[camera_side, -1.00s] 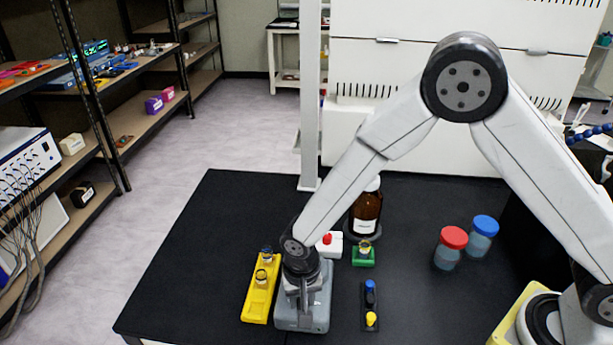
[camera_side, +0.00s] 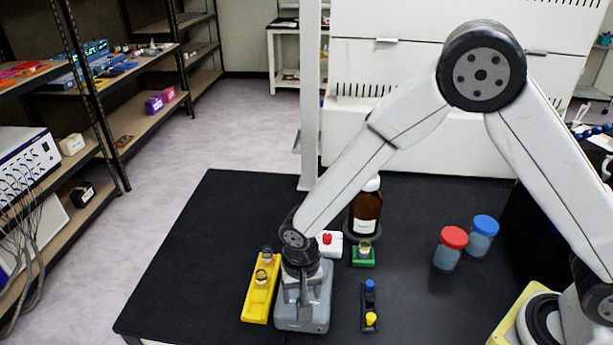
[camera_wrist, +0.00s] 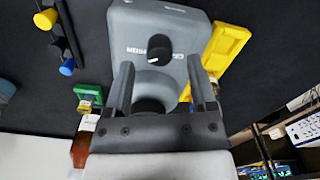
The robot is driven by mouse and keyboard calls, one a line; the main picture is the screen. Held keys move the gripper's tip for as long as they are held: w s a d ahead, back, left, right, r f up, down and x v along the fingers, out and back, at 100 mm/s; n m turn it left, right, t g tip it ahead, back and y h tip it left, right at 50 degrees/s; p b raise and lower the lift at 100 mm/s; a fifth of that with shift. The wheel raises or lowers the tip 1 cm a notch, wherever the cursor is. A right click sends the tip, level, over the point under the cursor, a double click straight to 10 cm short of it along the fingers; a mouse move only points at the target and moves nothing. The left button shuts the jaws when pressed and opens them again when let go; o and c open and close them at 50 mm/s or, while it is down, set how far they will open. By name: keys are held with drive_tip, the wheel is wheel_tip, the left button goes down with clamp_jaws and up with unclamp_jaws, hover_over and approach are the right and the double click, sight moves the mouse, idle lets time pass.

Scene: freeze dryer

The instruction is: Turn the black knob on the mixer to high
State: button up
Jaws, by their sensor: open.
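The mixer (camera_side: 318,310) is a grey box on the black table, and it fills the upper middle of the wrist view (camera_wrist: 130,25). Its black knob (camera_wrist: 158,51) carries a white pointer mark that points to the left and slightly down in the wrist view. The mixer's round cup (camera_wrist: 155,88) lies between my fingers in that view. My gripper (camera_wrist: 160,65) is open and empty, its fingers apart, with the knob between and just past the fingertips. In the side view my gripper (camera_side: 302,290) is over the mixer and hides the knob.
A yellow rack (camera_side: 262,290) stands close left of the mixer. A black rack with blue and yellow caps (camera_side: 370,305) is on its right. Behind are a red-button box (camera_side: 335,245), a green block (camera_side: 363,257) and a brown bottle (camera_side: 366,212). Two capped jars (camera_side: 448,255) stand further right.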

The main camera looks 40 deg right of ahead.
drive_tip(key=shift+r, duration=2.85)
drive_tip(key=s+d+r+n+t, duration=0.1)
drive_tip(key=s+d+r, duration=0.1)
drive_tip(key=d, duration=0.4)
drive_tip(key=s+d+r+n, duration=0.2)
drive_tip(key=s+d, duration=0.2)
drive_tip(key=d, duration=0.3)
drive_tip(key=s+d+r+n+t, duration=0.1)
drive_tip(key=s+d+r+n, duration=0.1)
drive_tip(key=d, duration=0.4)
drive_tip(key=shift+s+d+t, duration=0.3)
drive_tip(key=shift+s+d, duration=0.1)
drive_tip(key=shift+s, duration=0.15)
